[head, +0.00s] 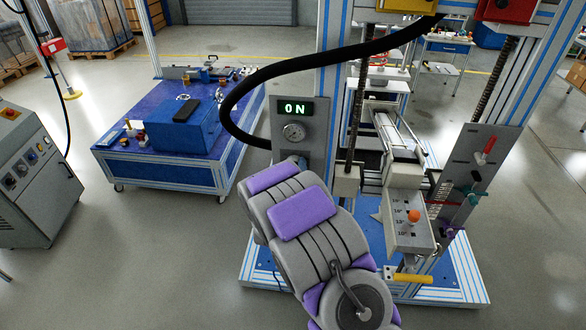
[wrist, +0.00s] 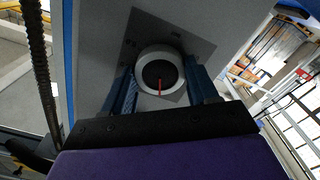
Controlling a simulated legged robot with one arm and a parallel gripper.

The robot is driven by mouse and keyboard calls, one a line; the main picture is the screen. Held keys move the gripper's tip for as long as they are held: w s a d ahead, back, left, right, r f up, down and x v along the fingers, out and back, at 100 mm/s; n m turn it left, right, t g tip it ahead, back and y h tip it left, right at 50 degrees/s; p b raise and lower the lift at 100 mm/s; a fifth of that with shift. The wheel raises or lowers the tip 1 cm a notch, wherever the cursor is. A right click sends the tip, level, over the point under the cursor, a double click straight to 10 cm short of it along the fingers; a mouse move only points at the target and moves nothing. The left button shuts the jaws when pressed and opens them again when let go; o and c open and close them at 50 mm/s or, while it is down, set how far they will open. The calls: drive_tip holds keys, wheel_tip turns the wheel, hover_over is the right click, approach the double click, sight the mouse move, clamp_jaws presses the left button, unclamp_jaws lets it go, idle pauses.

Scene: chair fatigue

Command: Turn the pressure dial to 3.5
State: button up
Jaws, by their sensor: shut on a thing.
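The pressure dial (wrist: 160,72) shows in the wrist view as a round knob with a pale rim, a dark face and a red pointer line. The line runs from near the middle toward the picture's bottom. My gripper (wrist: 163,85) has one finger on each side of the dial and is shut on it. My grey and purple arm reaches up to just below the gauge. My fingers are hidden there, and the gauge's reading is too small to tell.
A thick black hose (head: 238,88) loops left of the panel. A blue worktable (head: 160,170) stands at the left, with open floor in front.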

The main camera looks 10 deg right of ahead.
drive_tip(key=shift+f+m+b, duration=0.15)
drive_tip(key=shift+m+b, duration=0.1)
drive_tip(key=shift+m, duration=1.25)
drive_tip(key=shift+f+m+b, duration=0.15)
drive_tip(key=shift+m+b, duration=0.1)
drive_tip(key=shift+m, duration=1.25)
drive_tip(key=shift+r+m, duration=0.1)
drive_tip(key=shift+m, duration=0.2)
drive_tip(key=o, duration=0.8)
drive_tip(key=shift+w, duration=0.1)
drive_tip(key=shift+o, duration=1.3)
drive_tip(key=shift+r, duration=0.1)
